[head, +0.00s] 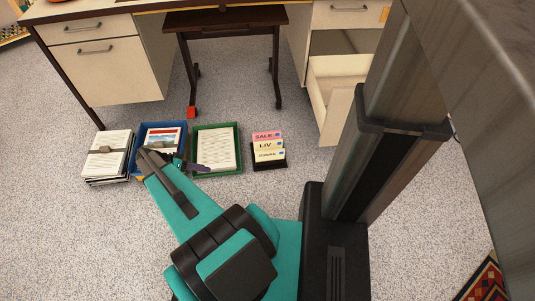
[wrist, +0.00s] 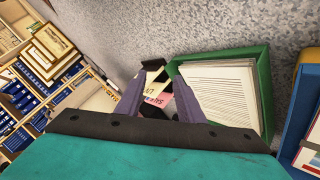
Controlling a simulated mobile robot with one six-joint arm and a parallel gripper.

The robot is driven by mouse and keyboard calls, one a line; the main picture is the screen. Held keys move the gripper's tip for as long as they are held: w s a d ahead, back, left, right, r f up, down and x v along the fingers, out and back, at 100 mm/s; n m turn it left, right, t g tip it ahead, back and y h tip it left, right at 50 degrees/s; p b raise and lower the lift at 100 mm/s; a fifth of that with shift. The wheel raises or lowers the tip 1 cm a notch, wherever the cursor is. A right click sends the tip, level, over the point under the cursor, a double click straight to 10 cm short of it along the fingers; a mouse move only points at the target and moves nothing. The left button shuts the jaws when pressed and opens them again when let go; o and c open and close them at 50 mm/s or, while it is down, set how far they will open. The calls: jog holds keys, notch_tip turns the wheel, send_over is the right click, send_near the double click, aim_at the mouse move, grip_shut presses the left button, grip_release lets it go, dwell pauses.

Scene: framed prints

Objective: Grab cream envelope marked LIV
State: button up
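The cream envelope marked LIV (head: 266,146) stands in a small black holder (head: 270,167) on the floor. It is between a pink envelope marked SALE (head: 267,136) behind and another cream envelope (head: 269,155) in front, whose label is too small to read. My gripper (head: 203,167) is above the blue and green trays, left of the holder, with nothing in it. In the wrist view its two purple fingers (wrist: 158,92) are spread apart. The envelopes appear between and beyond them, partly hidden and tilted in the picture.
A green tray (head: 239,165) of paper stands left of the holder, then a blue tray (head: 140,133) and a paper stack (head: 108,150). A desk with an open drawer (head: 335,85) is behind. Bare carpet lies right of the holder, before my column.

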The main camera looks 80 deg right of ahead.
jog(key=s+d+m+g+b, duration=0.1)
jog(key=s+d+m+b, duration=0.3)
jog(key=d, duration=0.6)
jog(key=s+d+f+m+g+b, duration=0.1)
jog(key=s+d+m+g+b, duration=0.1)
jog(key=s+d+m+b, duration=0.2)
jog(key=s+d+m, duration=0.2)
jog(key=s+d, duration=0.2)
jog(key=d, duration=0.2)
jog(key=shift+f+m+g+b, duration=0.3)
jog(key=shift+s+d, duration=0.1)
jog(key=b, duration=0.3)
send_near(265, 142)
jog(key=shift+s+d+f, duration=0.35)
jog(key=shift+s+f, duration=0.05)
jog(key=shift+s, duration=0.2)
jog(key=shift+s+d+f, duration=0.35)
jog(key=shift+s+f, duration=0.05)
jog(key=shift+s, duration=0.25)
jog(key=shift+s+d, duration=0.1)
jog(key=shift+s, duration=0.2)
jog(key=shift+s+f, duration=0.15)
jog(key=shift+b+x, duration=1.4)
jog(key=shift+x, duration=1)
jog(key=shift+s, duration=0.1)
